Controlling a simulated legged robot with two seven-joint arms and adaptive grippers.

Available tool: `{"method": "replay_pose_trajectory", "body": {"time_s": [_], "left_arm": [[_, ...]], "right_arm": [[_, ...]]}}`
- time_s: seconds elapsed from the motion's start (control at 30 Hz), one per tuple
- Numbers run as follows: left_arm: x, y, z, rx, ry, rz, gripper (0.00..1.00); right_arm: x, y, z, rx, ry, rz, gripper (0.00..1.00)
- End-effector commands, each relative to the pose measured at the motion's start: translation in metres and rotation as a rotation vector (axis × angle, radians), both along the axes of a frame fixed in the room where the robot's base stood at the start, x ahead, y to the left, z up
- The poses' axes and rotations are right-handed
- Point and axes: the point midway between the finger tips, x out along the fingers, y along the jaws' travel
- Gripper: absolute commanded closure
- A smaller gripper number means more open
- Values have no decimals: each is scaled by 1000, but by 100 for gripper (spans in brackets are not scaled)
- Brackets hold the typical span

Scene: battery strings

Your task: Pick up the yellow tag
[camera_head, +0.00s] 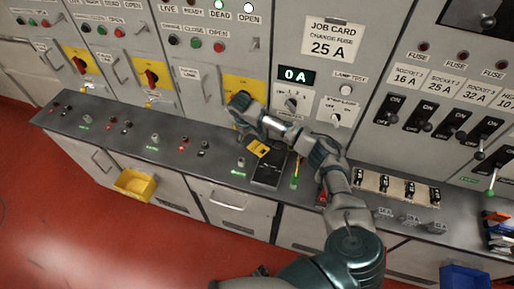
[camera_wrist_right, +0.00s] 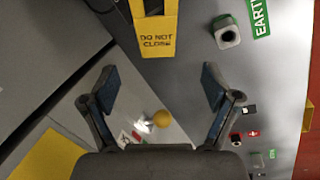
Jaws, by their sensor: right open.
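The yellow tag (camera_head: 258,148) lies on the grey counter beside a dark flat device. In the right wrist view the tag (camera_wrist_right: 155,38) reads "DO NOT CLOSE" and shows at the top, its upper part cut off by the frame edge. My right gripper (camera_head: 242,103) is over the back of the counter, in front of a yellow switch plate. In the right wrist view my right gripper (camera_wrist_right: 163,88) is open and empty, with its fingers spread. The tag is beyond the fingertips and apart from them. My left gripper does not show.
A green-labelled earth socket (camera_wrist_right: 228,35) is near the tag. Switch panels (camera_head: 205,85) rise behind the counter. A yellow bin (camera_head: 135,185) hangs in front.

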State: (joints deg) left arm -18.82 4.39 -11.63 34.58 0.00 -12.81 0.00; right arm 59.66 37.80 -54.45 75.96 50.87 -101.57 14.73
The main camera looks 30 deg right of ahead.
Motion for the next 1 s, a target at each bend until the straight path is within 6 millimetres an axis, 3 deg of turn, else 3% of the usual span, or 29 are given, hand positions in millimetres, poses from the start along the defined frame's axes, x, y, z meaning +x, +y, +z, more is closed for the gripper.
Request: {"method": "replay_pose_trajectory", "body": {"time_s": [0.1, 0.3, 0.37, 0.6, 0.73, 0.9, 1.0], "left_arm": [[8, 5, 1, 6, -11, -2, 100], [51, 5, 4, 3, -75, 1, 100], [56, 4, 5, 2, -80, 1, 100], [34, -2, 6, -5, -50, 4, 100], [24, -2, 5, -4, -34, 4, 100], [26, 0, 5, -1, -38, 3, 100], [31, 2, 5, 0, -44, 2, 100]], "right_arm": [[1, -7, -22, 2, 2, -1, 12], [0, -11, -35, 2, -1, 0, 12], [0, -12, -42, 1, 0, 0, 12], [3, -17, -77, 1, 0, 0, 12], [3, -17, -83, -1, -1, 0, 12], [3, -18, -83, 0, -2, 1, 12], [3, -20, -83, 1, -2, 0, 38]]}}
